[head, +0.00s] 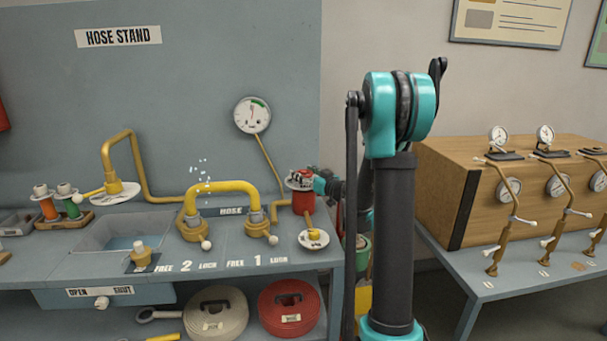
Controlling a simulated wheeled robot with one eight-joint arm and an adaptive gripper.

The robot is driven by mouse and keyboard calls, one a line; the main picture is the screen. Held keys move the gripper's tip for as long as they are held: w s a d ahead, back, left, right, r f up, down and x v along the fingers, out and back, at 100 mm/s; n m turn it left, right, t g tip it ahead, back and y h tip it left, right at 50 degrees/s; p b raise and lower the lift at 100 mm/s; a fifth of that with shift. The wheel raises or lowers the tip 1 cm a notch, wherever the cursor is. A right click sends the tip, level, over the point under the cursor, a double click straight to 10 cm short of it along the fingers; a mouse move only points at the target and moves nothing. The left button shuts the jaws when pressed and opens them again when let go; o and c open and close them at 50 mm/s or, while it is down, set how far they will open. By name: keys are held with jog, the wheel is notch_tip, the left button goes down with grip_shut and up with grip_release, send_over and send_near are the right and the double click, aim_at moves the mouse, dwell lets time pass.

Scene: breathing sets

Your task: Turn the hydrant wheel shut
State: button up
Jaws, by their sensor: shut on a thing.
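The hydrant (303,200) is a red post at the right end of the grey hose stand bench, with a pale wheel (298,183) on its top. My gripper (318,182) reaches in from the right at wheel height and is shut on the wheel's right side. The fingertips are small and partly hidden against the wheel and hydrant. A yellow hose (222,187) arches between two brass couplings on the bench. White droplets show above its left part. A pale round plate (313,239) with a yellow knob lies in front of the hydrant.
A pressure gauge (252,115) stands on a pipe behind the bench. A brass pipe (140,165) bends down at the left. Rolled hoses lie on the lower shelf. A wooden case (500,190) and several gauge sets stand on the right table.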

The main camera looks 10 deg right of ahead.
jog(key=m+t+h, duration=0.1)
jog(key=m+h, duration=0.2)
jog(key=h, duration=0.2)
jog(key=m+t+h, duration=0.1)
jog(key=m+h, duration=0.3)
jog(key=h, duration=0.2)
jog(key=shift+a, duration=0.1)
jog(key=shift+m+g+h, duration=0.65)
jog(key=shift+m+h, duration=0.8)
jog(key=shift+h, duration=0.55)
jog(key=shift+m+g+h, duration=0.65)
jog(key=shift+m+h, duration=0.8)
jog(key=shift+h, duration=0.55)
jog(key=o, duration=1.2)
jog(key=v, duration=1.1)
jog(key=shift+s+a, duration=0.2)
jog(key=shift+s, duration=0.15)
